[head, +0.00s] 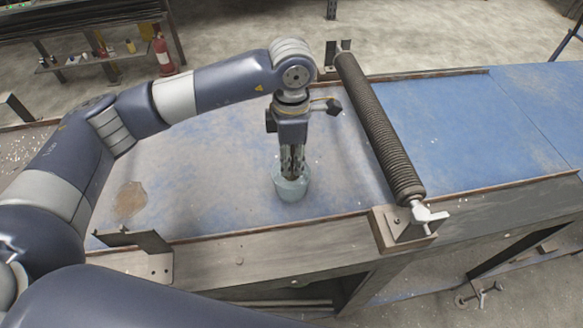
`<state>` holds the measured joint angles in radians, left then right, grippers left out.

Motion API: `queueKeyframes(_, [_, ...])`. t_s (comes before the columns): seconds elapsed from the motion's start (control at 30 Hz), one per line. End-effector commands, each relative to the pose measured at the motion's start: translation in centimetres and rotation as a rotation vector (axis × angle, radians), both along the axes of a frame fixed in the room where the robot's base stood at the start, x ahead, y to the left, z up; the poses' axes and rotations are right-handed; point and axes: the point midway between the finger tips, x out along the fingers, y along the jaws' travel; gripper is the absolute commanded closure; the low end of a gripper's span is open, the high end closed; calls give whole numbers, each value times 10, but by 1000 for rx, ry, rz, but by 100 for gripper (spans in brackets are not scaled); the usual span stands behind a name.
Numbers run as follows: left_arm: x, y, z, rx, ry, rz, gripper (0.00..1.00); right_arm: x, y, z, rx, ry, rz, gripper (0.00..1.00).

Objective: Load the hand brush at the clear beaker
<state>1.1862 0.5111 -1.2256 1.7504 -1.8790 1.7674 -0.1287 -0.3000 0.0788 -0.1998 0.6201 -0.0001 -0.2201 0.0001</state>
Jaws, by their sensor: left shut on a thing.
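The clear beaker (290,188) is a pale, see-through blue-green cup standing upright on the blue table top, just left of the ribbed roller. My left gripper (292,172) points straight down over it, with its fingertips at the beaker's mouth. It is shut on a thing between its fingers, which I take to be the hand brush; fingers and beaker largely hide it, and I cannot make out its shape. No hand brush shows elsewhere. I cannot tell whether the held thing touches the beaker. My right gripper is not in view.
A dark ribbed roller (375,120) with a white crank handle (428,215) crosses the table right of the beaker. A metal bracket (135,240) sits on the front wooden rail. The blue surface (220,180) left of the beaker is clear. A fire extinguisher (163,55) stands behind.

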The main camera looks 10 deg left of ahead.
Motion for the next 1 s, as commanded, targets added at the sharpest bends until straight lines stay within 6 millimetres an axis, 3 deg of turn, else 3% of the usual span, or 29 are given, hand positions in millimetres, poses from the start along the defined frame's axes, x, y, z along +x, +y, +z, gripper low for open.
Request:
queueKeyframes(0.5, [0, 0, 44, -1, -1, 0, 99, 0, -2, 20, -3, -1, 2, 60])
queueKeyframes(1.0, [0, 0, 47, 0, 0, 0, 99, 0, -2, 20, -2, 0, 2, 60])
